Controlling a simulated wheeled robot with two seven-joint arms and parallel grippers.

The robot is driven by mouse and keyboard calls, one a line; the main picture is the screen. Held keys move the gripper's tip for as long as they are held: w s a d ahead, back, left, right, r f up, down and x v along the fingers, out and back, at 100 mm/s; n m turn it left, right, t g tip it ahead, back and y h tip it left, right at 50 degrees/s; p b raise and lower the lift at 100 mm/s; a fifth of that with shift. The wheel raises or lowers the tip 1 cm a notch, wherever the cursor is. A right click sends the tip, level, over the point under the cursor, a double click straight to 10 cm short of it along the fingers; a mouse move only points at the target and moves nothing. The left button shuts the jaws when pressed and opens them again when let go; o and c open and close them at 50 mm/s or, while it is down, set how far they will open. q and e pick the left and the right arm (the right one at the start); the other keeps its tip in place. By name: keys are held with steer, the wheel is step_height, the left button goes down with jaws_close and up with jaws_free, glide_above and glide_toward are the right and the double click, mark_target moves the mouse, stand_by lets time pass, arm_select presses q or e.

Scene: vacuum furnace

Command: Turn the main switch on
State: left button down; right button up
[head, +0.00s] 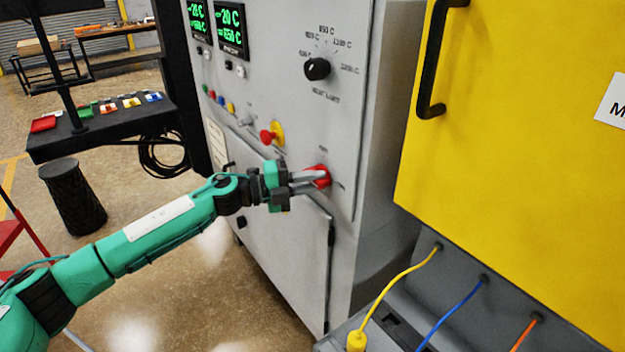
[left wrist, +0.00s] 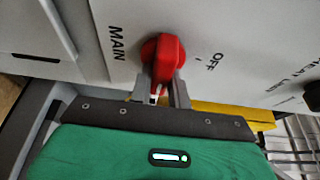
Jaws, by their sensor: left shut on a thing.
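The main switch is a red rotary knob (head: 320,174) low on the grey furnace panel (head: 285,90). In the left wrist view the red knob (left wrist: 162,60) sits between the words MAIN and OFF. My left gripper (head: 308,181) has its fingers around the knob and is shut on it. In the left wrist view the fingertips of the left gripper (left wrist: 160,88) stand on both sides of the knob's handle. The handle points down toward the gripper there, and the OFF mark lies to its right. My right gripper is not in view.
A red and yellow emergency button (head: 272,134) sits up and left of the switch. A black dial (head: 317,69) is above. A yellow cabinet (head: 510,150) with a black handle stands close on the right. Yellow, blue and orange cables run below it.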

arm_select(q)
steer(key=shift+f, duration=0.1)
stand_by(0.3)
steer(key=c, duration=1.3)
jaws_free()
steer(key=shift+a, duration=0.1)
